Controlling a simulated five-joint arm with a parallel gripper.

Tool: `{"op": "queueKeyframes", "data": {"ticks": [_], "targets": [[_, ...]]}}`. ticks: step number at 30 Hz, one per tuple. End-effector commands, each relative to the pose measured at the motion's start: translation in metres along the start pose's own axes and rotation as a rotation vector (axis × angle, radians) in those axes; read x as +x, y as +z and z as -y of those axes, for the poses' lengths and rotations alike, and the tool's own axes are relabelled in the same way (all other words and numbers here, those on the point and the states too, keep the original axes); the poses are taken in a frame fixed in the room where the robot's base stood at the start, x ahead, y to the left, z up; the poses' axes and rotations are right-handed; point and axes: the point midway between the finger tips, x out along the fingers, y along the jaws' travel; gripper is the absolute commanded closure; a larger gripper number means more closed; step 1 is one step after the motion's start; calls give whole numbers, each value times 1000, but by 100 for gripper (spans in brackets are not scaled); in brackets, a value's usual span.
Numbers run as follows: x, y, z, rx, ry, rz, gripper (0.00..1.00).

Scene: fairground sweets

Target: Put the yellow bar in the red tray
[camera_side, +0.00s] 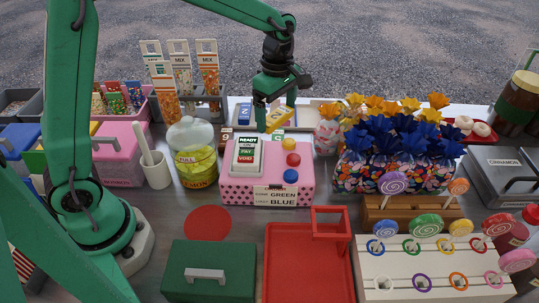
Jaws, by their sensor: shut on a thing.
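The yellow bar (279,121) is small and sits tilted between the fingers of my gripper (273,112), partly hidden by them. My gripper is shut on it, pointing down, behind the pink box with coloured buttons and near a pale tray at the back. I cannot tell how far the bar is above the surface. The red tray (285,285) lies at the front middle, flat and low-walled, its floor bare. A red open square frame (331,223) stands at its back right corner. The tray's front edge is cut off by the picture.
The pink button box (262,183) stands between my gripper and the red tray. A green lidded box (209,270) is left of the tray, and a white lollipop rack (434,272) is right.

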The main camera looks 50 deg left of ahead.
Motion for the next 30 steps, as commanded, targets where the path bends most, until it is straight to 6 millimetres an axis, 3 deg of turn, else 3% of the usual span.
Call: {"op": "queueKeyframes", "data": {"ticks": [3, 15, 30], "targets": [[-1, 26, 13, 197, 2, 0, 34], [-1, 97, 65, 846, 1, 0, 34], [0, 164, 144, 1656, 2, 0, 34]]}}
